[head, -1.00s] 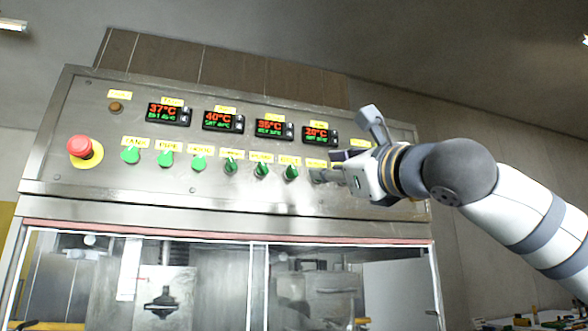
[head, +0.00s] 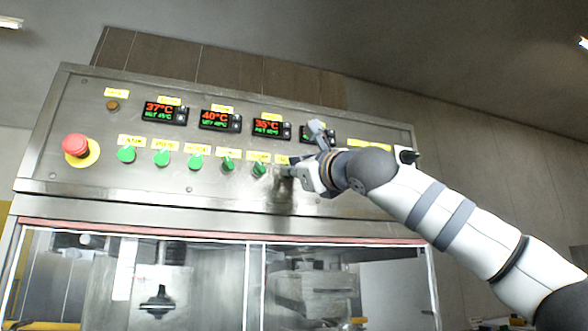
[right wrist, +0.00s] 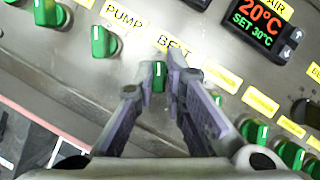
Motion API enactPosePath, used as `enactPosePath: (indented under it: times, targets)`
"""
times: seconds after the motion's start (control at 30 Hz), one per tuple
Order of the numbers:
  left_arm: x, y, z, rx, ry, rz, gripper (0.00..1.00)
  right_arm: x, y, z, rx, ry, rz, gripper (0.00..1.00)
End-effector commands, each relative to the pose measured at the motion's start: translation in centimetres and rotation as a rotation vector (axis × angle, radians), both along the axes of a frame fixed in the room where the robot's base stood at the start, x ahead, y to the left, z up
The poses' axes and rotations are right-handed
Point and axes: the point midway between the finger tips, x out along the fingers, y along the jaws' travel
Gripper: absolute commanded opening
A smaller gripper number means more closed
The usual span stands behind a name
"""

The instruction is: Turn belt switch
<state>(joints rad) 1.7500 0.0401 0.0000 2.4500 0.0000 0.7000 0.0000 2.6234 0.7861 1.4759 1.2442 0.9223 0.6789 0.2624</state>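The belt switch (right wrist: 159,80) is a green rotary knob with a white line, under the yellow label reading BELT, in the right wrist view. My right gripper (right wrist: 160,76) has one finger on each side of it, close against its handle, with no clear gap showing. In the head view my right gripper (head: 287,171) reaches the panel from the right at the knob row and hides this switch. The steel control panel (head: 75,185) faces me. My left gripper is not in view.
Several other green knobs (head: 195,163) stand in the same row on both sides. A red emergency button (head: 76,145) is at the far left. Temperature displays (head: 165,112) sit above the knobs. Below is a glazed front (head: 200,280).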

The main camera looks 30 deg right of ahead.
Motion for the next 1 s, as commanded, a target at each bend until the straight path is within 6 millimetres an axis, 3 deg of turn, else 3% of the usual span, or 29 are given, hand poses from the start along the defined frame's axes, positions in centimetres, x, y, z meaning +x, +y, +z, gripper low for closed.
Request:
enactPosePath:
  times: [0.57, 1.0]
  targets:
    - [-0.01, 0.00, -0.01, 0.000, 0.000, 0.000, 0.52, -0.02, 0.07, 0.01, 0.060, -0.016, 0.000, 0.00]
    - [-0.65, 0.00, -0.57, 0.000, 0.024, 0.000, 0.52, 0.13, 0.30, -0.14, 0.412, -0.101, 0.001, 0.00]
